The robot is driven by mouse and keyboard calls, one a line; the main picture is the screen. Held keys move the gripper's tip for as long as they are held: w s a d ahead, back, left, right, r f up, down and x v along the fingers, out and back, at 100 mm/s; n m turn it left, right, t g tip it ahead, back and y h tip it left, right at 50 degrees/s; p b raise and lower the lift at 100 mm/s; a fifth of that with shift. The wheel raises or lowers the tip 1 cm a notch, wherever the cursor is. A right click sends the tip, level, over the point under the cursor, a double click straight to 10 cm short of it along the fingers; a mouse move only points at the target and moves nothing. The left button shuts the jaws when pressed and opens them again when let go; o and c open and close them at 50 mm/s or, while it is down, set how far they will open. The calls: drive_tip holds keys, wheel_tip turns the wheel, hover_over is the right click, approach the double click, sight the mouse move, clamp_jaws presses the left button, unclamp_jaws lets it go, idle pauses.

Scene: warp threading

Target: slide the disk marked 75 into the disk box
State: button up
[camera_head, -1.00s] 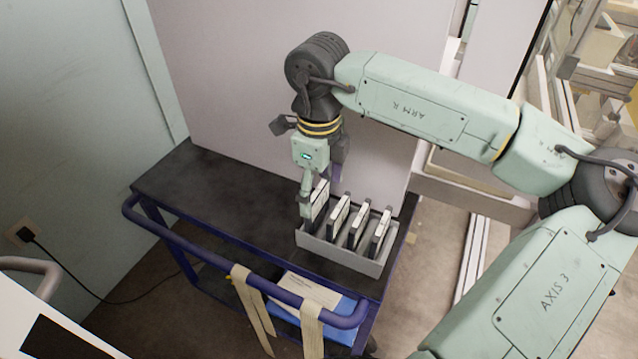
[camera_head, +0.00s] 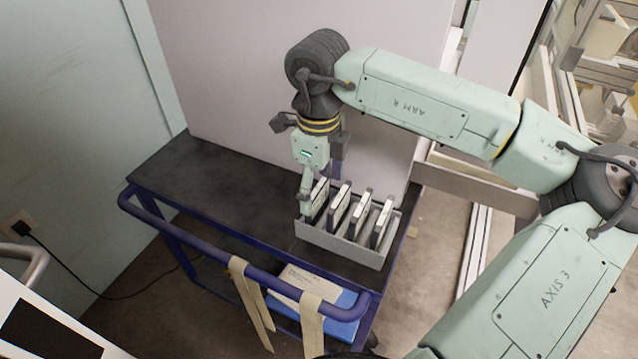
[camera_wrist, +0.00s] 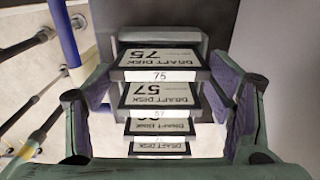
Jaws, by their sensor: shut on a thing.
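The disk box (camera_head: 340,246) is a grey open box on the cart's dark top. In the head view my gripper (camera_head: 308,196) is over its left end, shut on the leftmost disk (camera_head: 320,197). In the wrist view the disk marked 75 (camera_wrist: 158,60) is the largest and topmost, label facing me, between my gripper's purple-padded fingers (camera_wrist: 160,82). It stands upright in the leftmost slot, its top nearly level with the others. Its lower part is hidden by the box wall, so I cannot tell whether it touches the bottom.
The disk marked 57 (camera_wrist: 155,95) and two more disks stand in a row beside it in the box. A pale panel (camera_head: 290,80) rises behind the cart. The cart top (camera_head: 200,180) is clear to the left. A blue rail (camera_head: 240,268) runs along the front.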

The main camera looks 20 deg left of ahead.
drive_tip(key=o, duration=1.3)
drive_tip(key=shift+c, duration=0.2)
wheel_tip(320, 180, up, 12)
